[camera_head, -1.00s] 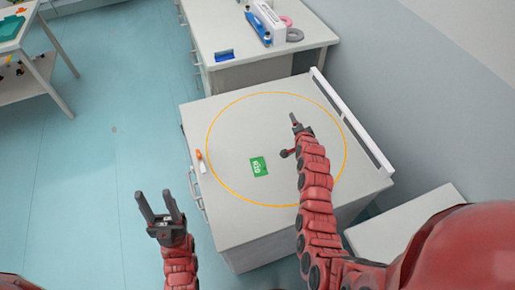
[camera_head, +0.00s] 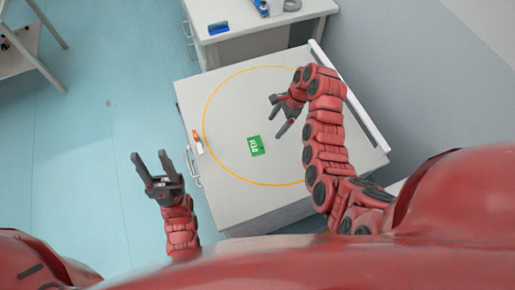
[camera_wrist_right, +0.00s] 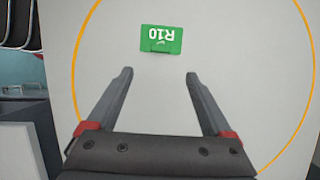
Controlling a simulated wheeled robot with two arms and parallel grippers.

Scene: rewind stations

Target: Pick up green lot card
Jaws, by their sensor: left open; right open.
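The green lot card (camera_head: 256,146) lies flat on the grey cabinet top, inside an orange ring. In the right wrist view the card (camera_wrist_right: 161,39) reads "R10" upside down and lies beyond the fingertips, centred between them. My right gripper (camera_head: 278,119) is open and empty, above the cabinet top just up and right of the card. Its two fingers show apart in the right wrist view (camera_wrist_right: 160,73), with nothing between them. My left gripper (camera_head: 150,156) is open and empty, over the floor left of the cabinet.
The cabinet top (camera_head: 230,95) is mostly clear. A small orange and white item (camera_head: 198,142) lies at its left edge, above a handle. A white rail (camera_head: 350,97) runs along its right edge. A second counter (camera_head: 250,30) behind holds a blue item (camera_head: 218,28) and a grey ring (camera_head: 292,5).

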